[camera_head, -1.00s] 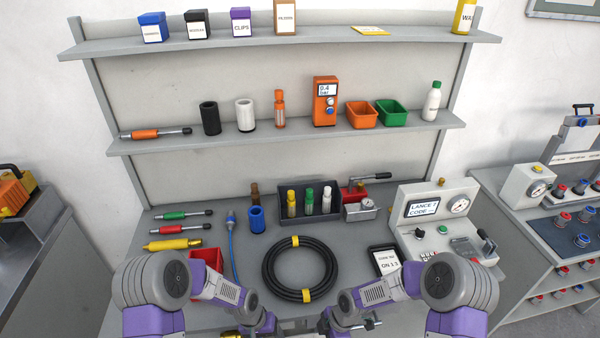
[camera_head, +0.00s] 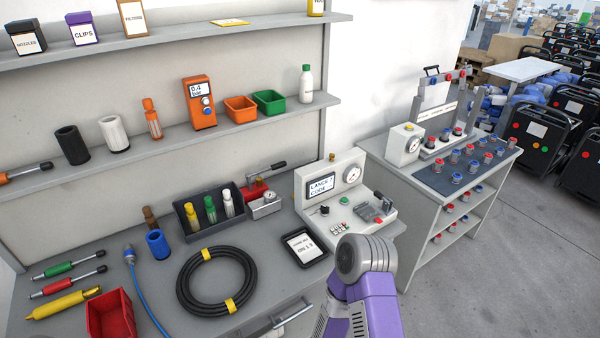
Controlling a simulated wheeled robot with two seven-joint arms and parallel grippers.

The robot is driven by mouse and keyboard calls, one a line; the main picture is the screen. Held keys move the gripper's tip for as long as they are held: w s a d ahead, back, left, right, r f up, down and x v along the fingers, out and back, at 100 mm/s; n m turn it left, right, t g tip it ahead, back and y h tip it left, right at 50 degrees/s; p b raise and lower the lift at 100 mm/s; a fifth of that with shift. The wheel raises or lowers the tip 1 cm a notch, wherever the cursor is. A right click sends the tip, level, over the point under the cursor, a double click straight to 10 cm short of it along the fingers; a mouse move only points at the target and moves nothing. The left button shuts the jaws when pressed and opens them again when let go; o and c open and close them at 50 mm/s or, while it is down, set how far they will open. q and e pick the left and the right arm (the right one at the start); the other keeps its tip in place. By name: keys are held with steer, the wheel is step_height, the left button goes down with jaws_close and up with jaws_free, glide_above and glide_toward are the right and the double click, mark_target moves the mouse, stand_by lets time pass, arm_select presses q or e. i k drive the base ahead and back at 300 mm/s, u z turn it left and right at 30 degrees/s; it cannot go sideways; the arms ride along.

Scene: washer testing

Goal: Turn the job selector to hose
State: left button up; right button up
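The grey test console (camera_head: 340,200) stands at the right end of the bench. Its screen (camera_head: 321,185) reads "LANCE" with a "CODE" line below. A black knob (camera_head: 324,211), which looks like the job selector, sits on the console's sloped front at the left; its pointer direction is too small to read. A green button (camera_head: 345,200) and a round gauge (camera_head: 352,173) are also on the console. My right arm rises at the bottom, in front of the console's lower right, and its gripper is out of view. My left gripper is not in view.
A dark tablet (camera_head: 304,247) lies left of the console. A coiled black hose (camera_head: 184,285) and a red bin (camera_head: 110,315) are on the bench. A second bench (camera_head: 400,170) with fittings stands to the right. Open floor (camera_head: 480,290) lies at the lower right.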

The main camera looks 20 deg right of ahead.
mark_target(325, 209)
steer(key=k, duration=0.5)
steer(key=z, duration=2.1)
steer(key=i, duration=1.4)
steer(key=u, duration=1.9)
